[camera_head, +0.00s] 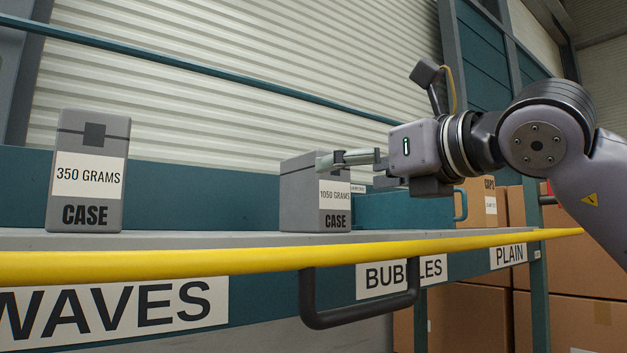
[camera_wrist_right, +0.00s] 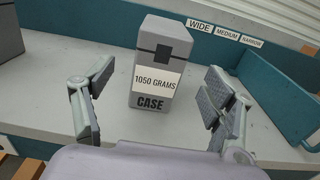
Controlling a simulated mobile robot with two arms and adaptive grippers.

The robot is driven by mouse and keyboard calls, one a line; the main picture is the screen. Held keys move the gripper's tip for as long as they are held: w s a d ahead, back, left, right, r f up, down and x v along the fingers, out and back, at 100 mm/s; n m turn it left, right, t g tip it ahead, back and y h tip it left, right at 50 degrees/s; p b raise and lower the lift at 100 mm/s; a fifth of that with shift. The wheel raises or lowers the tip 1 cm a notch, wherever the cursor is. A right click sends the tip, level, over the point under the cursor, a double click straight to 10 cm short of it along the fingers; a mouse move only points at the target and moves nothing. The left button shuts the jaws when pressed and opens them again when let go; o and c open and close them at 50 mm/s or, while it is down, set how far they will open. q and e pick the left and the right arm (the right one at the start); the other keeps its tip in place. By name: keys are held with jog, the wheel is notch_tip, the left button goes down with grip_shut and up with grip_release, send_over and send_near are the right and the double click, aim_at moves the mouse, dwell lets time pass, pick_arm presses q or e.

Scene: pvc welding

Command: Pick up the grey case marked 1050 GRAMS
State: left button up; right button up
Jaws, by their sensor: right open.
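The grey case marked 1050 GRAMS (camera_head: 300,207) stands upright on the shelf in the head view. In the right wrist view the case (camera_wrist_right: 160,58) stands ahead, its label facing me, beyond and between the two fingers. My right gripper (camera_head: 335,160) reaches in from the right at the height of the case's upper part, and a finger overlaps the case in the picture. In the wrist view my right gripper (camera_wrist_right: 150,90) is open, fingers wide apart, with nothing held. My left gripper is in neither view.
Another grey case, marked 350 GRAMS (camera_head: 88,175), stands left on the shelf (camera_head: 200,238). A teal bin (camera_head: 405,210) stands right of the 1050 case. A yellow rail (camera_head: 180,263) and a dark handle (camera_head: 360,315) run along the front. Shelf between the cases is clear.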

aim_at(334, 172)
jog(key=p+x, duration=0.1)
jog(key=x, duration=0.2)
jog(key=shift+w+a+r, duration=0.15)
jog(key=shift+w+a, duration=0.25)
jog(key=shift+w, duration=0.1)
jog(key=p+x, duration=0.4)
jog(key=shift+w+a+r, duration=0.15)
jog(key=shift+w, duration=0.2)
jog(key=shift+w+a, duration=0.1)
jog(key=shift+a, duration=0.05)
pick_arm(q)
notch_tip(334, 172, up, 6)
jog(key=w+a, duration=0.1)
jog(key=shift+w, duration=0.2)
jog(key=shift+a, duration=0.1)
pick_arm(e)
jog(key=shift+c, duration=0.6)
jog(key=shift+c, duration=0.6)
grip_shut()
jog(key=shift+r, duration=0.1)
